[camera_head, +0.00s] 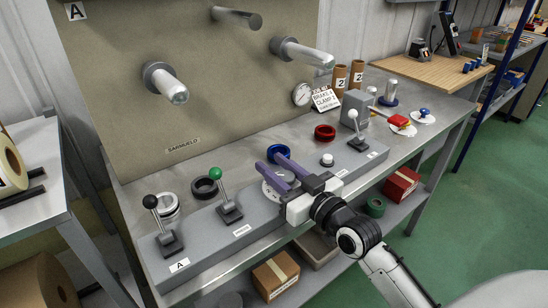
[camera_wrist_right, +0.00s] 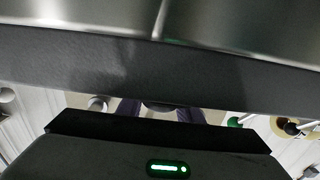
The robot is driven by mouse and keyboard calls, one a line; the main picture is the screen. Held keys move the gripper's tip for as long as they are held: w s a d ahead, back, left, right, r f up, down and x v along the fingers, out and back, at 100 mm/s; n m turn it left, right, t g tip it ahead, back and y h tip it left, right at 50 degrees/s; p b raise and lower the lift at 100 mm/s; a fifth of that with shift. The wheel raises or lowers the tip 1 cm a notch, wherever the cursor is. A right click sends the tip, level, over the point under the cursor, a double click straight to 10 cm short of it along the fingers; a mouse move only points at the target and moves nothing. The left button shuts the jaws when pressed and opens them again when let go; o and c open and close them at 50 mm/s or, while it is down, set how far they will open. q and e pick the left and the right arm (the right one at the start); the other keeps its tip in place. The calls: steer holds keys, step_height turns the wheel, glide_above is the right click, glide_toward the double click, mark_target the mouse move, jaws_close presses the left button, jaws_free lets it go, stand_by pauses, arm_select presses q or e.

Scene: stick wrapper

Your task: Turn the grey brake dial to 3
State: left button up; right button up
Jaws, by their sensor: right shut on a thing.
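The brake dial's pale round scale plate (camera_head: 270,191) shows in part on the grey control console, beneath and beside my right gripper. The dial's knob and its pointer setting are hidden by the gripper. My right gripper (camera_head: 269,158), with two purple fingers, reaches over the dial from the lower right and is shut on what seems to be the dial's knob. In the right wrist view, the purple fingers (camera_wrist_right: 158,108) show only in part, with a dark shape between them. My left gripper is not in view.
A green-knobbed lever (camera_head: 216,175) and a black-knobbed lever (camera_head: 150,203) stand left of the dial. A white button (camera_head: 327,160) and a white-knobbed lever (camera_head: 353,116) stand to the right. Metal pegs (camera_head: 164,83) stick out above.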

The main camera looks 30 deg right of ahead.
mark_target(292, 181)
steer(key=o, duration=1)
steer(key=shift+c, duration=0.2)
steer(key=s, duration=0.9)
steer(key=shift+d+b, duration=0.35)
steer(key=shift+s, duration=0.65)
